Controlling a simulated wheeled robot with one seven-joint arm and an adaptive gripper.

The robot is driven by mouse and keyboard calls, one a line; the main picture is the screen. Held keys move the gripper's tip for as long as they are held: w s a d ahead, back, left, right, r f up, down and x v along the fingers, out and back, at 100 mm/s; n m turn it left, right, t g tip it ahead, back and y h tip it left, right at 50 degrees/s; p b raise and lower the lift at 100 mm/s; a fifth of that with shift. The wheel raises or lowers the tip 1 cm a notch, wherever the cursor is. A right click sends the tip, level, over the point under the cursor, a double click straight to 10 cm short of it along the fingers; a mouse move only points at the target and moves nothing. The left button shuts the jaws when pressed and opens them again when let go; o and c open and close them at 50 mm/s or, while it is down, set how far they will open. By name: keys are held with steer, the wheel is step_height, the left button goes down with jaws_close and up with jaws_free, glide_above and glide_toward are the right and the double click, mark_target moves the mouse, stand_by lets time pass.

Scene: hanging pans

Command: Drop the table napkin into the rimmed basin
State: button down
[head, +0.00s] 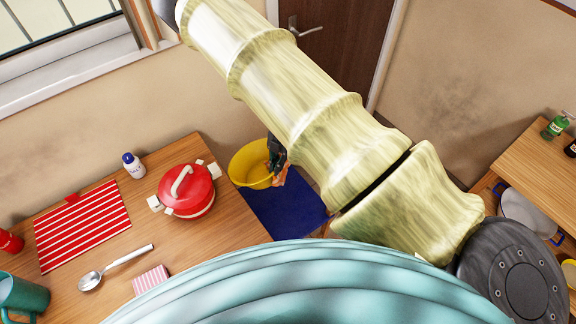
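A small folded pink-and-white striped cloth (150,280), which looks like the table napkin, lies on the wooden table near its front edge. A larger red-and-white striped cloth (82,225) lies flat at the table's left. The yellow rimmed basin (249,158) stands beyond the table's right edge, low by the blue mat. My gripper (280,176) is small and dark in the picture, at the basin's right side, partly overlapping its rim. Something orange-brown shows at its tip; I cannot tell whether that is a finger or a held thing. My arm hides part of this area.
A red lidded pot (187,190) stands near the table's right edge, with a white bottle (133,165) behind it. A ladle (115,267), a teal mug (22,296) and a red can (10,241) are also on the table. The blue mat (285,212) is clear. A wooden shelf (530,165) stands right.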

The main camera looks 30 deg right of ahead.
steer(key=shift+s+d+f+n+g+h, duration=0.1)
steer(key=shift+s+d+n+g+h, duration=0.15)
steer(key=shift+s+d+n, duration=0.45)
steer(key=shift+s+d+n+g+h, duration=0.15)
steer(key=shift+s+d+n+g, duration=0.2)
steer(key=shift+d+n, duration=0.55)
steer(key=shift+s, duration=0.1)
step_height(320, 180, down, 6)
steer(key=b, duration=0.3)
steer(key=c, duration=1)
jaws_free()
steer(key=shift+o, duration=0.4)
steer(key=o, duration=0.6)
